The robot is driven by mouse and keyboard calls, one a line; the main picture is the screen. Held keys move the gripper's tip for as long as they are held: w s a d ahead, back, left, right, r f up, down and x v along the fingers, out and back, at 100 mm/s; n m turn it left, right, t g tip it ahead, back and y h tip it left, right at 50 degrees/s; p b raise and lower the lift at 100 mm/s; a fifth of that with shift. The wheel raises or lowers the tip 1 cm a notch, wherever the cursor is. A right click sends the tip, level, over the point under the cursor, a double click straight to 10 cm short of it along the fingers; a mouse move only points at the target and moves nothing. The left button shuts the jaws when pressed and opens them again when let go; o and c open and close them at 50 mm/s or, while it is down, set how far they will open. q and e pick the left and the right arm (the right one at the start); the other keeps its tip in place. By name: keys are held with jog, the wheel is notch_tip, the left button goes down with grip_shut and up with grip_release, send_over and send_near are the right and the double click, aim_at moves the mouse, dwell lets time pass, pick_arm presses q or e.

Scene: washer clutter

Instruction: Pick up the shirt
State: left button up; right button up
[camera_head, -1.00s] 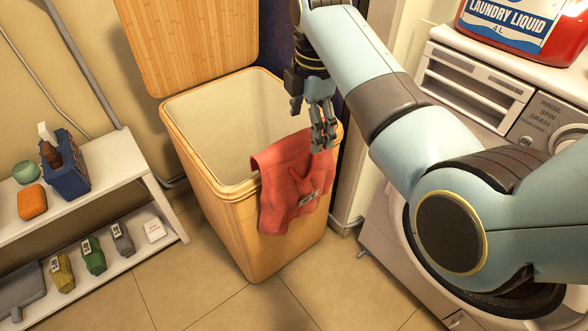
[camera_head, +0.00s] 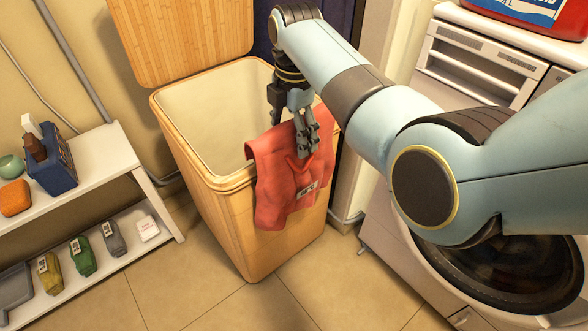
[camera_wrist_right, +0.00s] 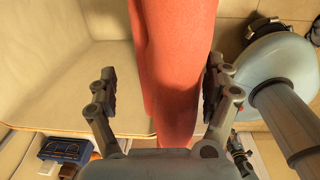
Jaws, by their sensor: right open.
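The red shirt (camera_head: 285,185) is draped over the front right rim of the bamboo laundry hamper (camera_head: 205,180), with part hanging down outside and a label showing near its lower edge. My right gripper (camera_head: 306,145) is at the top of the shirt, pointing down. In the right wrist view the shirt (camera_wrist_right: 175,60) runs between the two open fingers (camera_wrist_right: 160,92), with a gap on the left side and the cloth near the right finger. I cannot tell if a finger touches the cloth. My left gripper is not in view.
The hamper's lid (camera_head: 180,40) stands open at the back. A washer (camera_head: 500,265) is at the right with a red detergent jug (camera_head: 560,15) on top. The floor in front is clear.

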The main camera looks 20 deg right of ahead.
jog(key=shift+f, duration=0.7)
jog(key=shift+r, duration=0.1)
jog(key=shift+c, duration=0.6)
grip_shut()
jog(key=shift+r, duration=0.1)
